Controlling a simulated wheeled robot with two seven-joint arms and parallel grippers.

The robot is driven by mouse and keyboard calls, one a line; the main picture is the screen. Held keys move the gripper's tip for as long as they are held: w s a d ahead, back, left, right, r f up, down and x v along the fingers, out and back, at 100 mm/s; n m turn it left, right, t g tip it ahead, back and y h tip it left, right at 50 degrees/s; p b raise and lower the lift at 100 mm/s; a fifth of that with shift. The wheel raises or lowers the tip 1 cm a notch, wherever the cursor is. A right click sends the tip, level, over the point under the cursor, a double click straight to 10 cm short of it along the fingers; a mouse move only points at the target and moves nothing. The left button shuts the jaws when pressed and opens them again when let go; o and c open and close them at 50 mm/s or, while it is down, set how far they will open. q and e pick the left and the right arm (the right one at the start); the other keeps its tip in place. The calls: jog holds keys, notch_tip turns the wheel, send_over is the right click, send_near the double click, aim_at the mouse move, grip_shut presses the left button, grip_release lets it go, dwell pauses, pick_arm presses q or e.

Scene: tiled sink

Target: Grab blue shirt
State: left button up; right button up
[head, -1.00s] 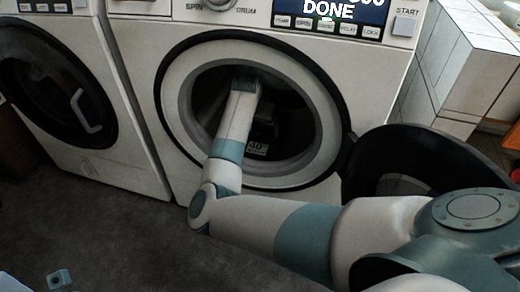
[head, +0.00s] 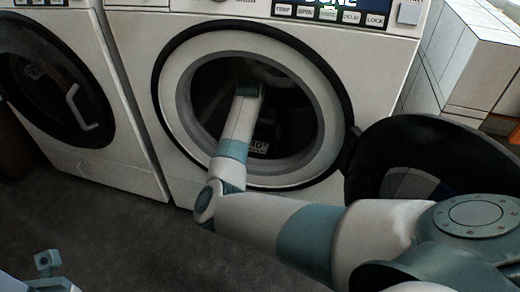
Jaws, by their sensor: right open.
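No blue shirt can be made out; the inside of the drum is very dark. The open washing machine (head: 168,62) stands in the middle, with its round opening facing me. My right arm reaches into this opening. My right gripper (head: 262,133) is inside the drum, dark and partly hidden in shadow, with its jaws open. I cannot see anything held in it. Only a small teal and white part of my left arm shows in the lower left corner; its gripper is out of view.
The washer's round door (head: 385,140) hangs open at the right, close behind my right arm. A second machine (head: 135,150) with a closed dark door stands at the left. A white tiled ledge (head: 480,75) is at the right. Grey floor (head: 130,230) lies clear in front.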

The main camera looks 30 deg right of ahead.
dwell(0.4)
jog(key=c, duration=1.4)
jog(key=shift+s, duration=0.1)
jog(key=shift+a+f, duration=0.1)
jog(key=shift+r+p, duration=0.2)
jog(key=shift+p, duration=0.2)
